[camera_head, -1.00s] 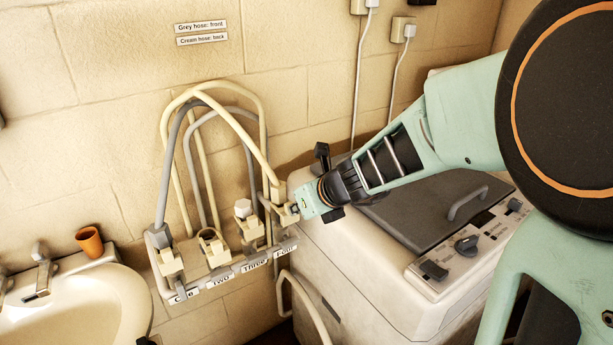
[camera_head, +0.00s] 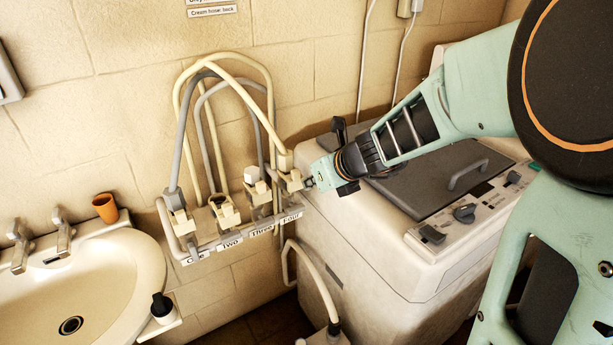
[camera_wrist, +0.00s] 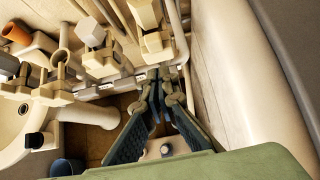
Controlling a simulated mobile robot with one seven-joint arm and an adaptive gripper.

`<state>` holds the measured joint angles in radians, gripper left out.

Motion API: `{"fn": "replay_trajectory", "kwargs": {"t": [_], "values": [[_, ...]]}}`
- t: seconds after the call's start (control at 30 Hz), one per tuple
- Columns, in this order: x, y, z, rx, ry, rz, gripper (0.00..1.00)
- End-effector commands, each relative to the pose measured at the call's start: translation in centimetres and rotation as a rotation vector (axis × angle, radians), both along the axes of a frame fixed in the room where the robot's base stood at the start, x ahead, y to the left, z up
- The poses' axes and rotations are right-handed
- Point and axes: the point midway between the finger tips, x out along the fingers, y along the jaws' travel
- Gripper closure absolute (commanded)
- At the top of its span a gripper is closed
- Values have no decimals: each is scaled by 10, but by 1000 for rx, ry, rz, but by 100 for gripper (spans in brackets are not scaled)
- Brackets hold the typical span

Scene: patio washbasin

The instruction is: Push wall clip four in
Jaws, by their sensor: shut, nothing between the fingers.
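Wall clip four (camera_head: 291,181) is a cream block at the right end of the wall rail (camera_head: 232,240), above the label "Four". A cream hose (camera_head: 270,122) comes down into it. My gripper (camera_head: 309,184) is shut and empty, with its fingertips right beside the clip's right side; I cannot tell if they touch. In the wrist view the closed fingertips (camera_wrist: 162,76) lie just below clip four (camera_wrist: 156,44). How far in the clip sits is hard to see.
Clips one (camera_head: 180,222), two (camera_head: 226,211) and three (camera_head: 259,191) line the rail to the left. A white washing machine (camera_head: 350,245) stands right, under my arm. A washbasin (camera_head: 140,270) with an orange cup (camera_head: 105,208) is at left.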

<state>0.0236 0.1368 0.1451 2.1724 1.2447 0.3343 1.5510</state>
Motion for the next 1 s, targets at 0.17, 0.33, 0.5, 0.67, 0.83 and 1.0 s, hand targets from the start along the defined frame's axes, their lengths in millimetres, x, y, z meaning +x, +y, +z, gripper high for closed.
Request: {"fn": "replay_trajectory", "kwargs": {"t": [0.17,0.33,0.5,0.67,0.83,1.0], "values": [[-20,-17,33,-1,-2,-2,100],[-40,-30,54,-1,0,-4,100],[-53,-38,67,-1,0,-1,100],[-58,-42,70,-1,0,-1,100],[-59,-42,70,-1,2,0,100],[-58,-42,70,-1,1,0,100]]}}
